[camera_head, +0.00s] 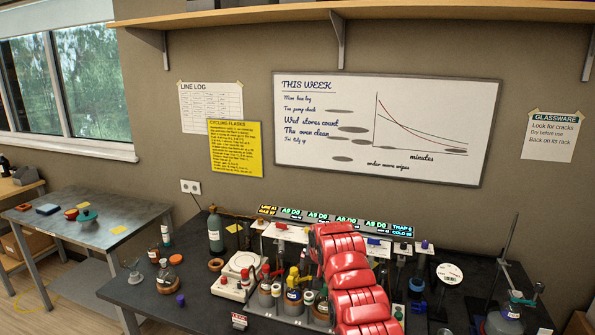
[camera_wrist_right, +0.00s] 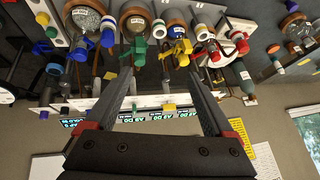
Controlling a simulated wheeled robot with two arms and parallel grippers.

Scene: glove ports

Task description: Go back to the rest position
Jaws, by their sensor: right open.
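My right gripper (camera_wrist_right: 160,76) shows in the right wrist view with its two dark fingers apart and nothing between them. Beyond the fingertips are the station's flasks, with a green clip (camera_wrist_right: 136,50) and a yellow clip (camera_wrist_right: 178,48). In the head view my red right arm rises from the bottom edge over the middle of the station, and it hides part of the station. The gripper itself is mostly hidden there behind the arm. My left gripper is in neither view.
The dark bench carries a lit display strip (camera_head: 335,218), a white hotplate (camera_head: 240,273), a green bottle (camera_head: 215,232) and small flasks. At right stands a clamp stand (camera_head: 502,262) with a flask (camera_head: 503,318). A grey side table (camera_head: 85,222) is at left. A shelf (camera_head: 250,17) hangs above.

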